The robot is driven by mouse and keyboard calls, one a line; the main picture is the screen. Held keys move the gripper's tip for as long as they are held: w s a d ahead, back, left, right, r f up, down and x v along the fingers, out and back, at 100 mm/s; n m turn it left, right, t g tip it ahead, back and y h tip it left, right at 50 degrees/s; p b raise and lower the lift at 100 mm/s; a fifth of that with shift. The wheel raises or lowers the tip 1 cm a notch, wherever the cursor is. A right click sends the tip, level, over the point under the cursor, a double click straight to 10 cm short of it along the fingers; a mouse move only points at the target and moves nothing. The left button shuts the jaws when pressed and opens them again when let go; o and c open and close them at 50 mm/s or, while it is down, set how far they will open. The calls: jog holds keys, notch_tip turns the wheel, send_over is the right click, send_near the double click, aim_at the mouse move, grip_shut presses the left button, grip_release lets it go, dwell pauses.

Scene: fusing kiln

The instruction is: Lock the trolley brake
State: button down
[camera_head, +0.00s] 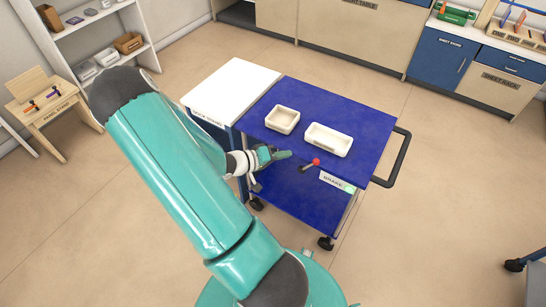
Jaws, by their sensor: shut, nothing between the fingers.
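The trolley (372,119) has a blue top and a lower blue shelf, with a black push handle (400,160) on its right end. The brake lever (310,165), dark with a red knob, sticks out at the trolley's near side, beside a pale label (337,182) that reads "BRAKE". My gripper (286,154) is shut and empty. In the picture it is just left of the red knob, near the trolley's front edge, with a small gap between them. The height difference between fingertips and knob cannot be told.
Two cream trays (282,120) (329,140) sit on the trolley top. A white-topped cabinet (233,85) adjoins the trolley's left end. Cabinets line the back wall. Floor right of the trolley is clear.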

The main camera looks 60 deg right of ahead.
jog(key=shift+v, duration=2.1)
jog(key=shift+r, duration=0.1)
